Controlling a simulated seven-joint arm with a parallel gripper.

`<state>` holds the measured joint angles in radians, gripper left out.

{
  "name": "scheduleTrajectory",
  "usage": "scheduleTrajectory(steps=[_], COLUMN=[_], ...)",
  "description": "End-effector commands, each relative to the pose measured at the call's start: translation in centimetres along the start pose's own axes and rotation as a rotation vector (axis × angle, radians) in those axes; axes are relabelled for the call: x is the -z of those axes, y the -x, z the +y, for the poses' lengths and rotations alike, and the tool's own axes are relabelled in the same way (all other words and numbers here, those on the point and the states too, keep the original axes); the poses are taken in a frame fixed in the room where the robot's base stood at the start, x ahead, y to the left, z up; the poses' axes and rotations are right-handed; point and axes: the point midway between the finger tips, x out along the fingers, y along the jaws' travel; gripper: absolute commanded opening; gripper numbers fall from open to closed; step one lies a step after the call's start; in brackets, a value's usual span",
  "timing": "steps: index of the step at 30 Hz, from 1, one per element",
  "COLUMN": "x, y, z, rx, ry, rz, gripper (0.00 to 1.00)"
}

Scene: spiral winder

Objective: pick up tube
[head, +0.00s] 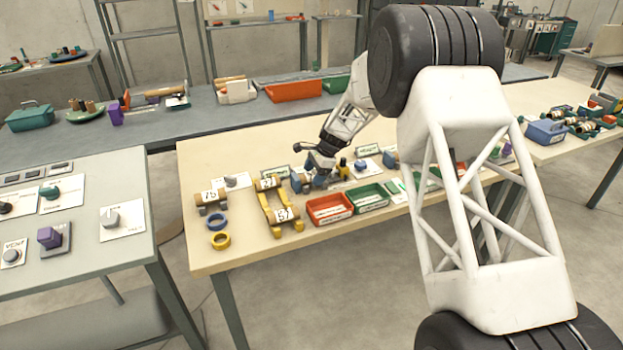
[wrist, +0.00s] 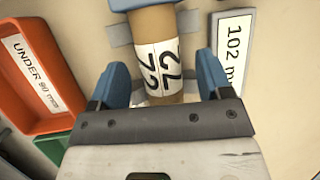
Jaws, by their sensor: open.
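A brown cardboard tube (wrist: 180,22) with a white label reading 72 lies in the wrist view, with a blue ring or cap at its upper end. My gripper (wrist: 163,65) has its two blue fingers spread, one on each side of the tube. Whether the fingers touch it cannot be told. In the head view my gripper (head: 318,182) is low over the cream table behind the red tray, and it largely hides this tube. Other labelled tubes lie to its left, one marked 75 (head: 209,197) and a pair on a yellow holder (head: 268,222).
A red tray (wrist: 30,112) labelled UNDER 90 is left of the fingers; a green tray (head: 368,211) stands beside it. A white 102 card (wrist: 233,50) is right. The front left edge is clear.

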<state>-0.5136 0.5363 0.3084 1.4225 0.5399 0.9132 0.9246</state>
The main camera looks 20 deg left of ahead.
Motion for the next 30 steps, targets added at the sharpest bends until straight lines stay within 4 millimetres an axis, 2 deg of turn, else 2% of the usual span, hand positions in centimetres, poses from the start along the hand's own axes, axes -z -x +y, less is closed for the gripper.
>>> scheduleTrajectory(steps=[6,30], x=[-0.01,0.05], y=[-1.03,-1.12], z=[-0.03,0.00], rx=[0.001,0.001], ry=[0.000,0.000], rz=[0.000,0.000], gripper=[0.72,0.72])
